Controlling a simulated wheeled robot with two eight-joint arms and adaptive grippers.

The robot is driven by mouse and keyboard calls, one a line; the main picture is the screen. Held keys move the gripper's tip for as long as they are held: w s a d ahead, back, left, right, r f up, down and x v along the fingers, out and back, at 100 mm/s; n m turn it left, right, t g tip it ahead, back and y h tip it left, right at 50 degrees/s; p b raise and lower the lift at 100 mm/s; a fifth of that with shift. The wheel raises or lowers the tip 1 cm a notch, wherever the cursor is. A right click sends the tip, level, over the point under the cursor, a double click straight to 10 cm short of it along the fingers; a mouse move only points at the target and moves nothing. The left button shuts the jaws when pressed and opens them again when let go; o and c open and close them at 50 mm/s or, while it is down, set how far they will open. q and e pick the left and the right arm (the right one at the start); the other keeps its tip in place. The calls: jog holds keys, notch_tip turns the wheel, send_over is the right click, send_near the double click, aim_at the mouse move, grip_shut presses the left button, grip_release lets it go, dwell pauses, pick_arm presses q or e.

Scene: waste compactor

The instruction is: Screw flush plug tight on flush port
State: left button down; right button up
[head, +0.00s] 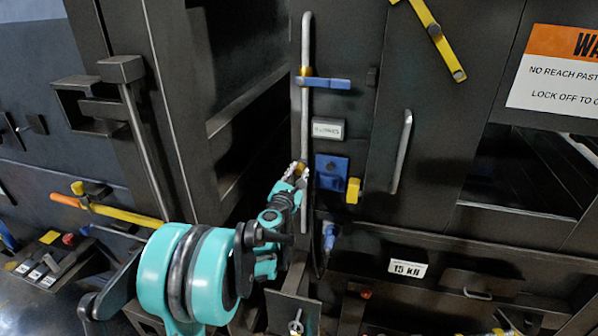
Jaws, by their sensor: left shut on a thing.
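My left arm comes in from the lower left, and its left gripper (296,174) is at the grey vertical pipe (305,110) on the dark machine front. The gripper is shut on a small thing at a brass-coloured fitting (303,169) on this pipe. I take the fitting to be the flush port and the held thing to be the flush plug. The fingers cover most of the plug, so I cannot tell how deep it sits. My right gripper is not in view.
A blue lever (323,83) crosses the pipe higher up. A blue bracket (331,172) and yellow tag (353,190) are just right of the gripper. A blue connector (329,236) with a cable hangs below. A door handle (401,152) stands farther right.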

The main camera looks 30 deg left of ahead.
pick_arm(q)
jog(key=m+b, duration=0.1)
jog(key=m, duration=0.2)
jog(key=shift+f, duration=0.1)
jog(key=shift+m, duration=1.1)
jog(key=m, duration=0.2)
jog(key=shift+m+b, duration=0.4)
jog(key=shift+m, duration=1.2)
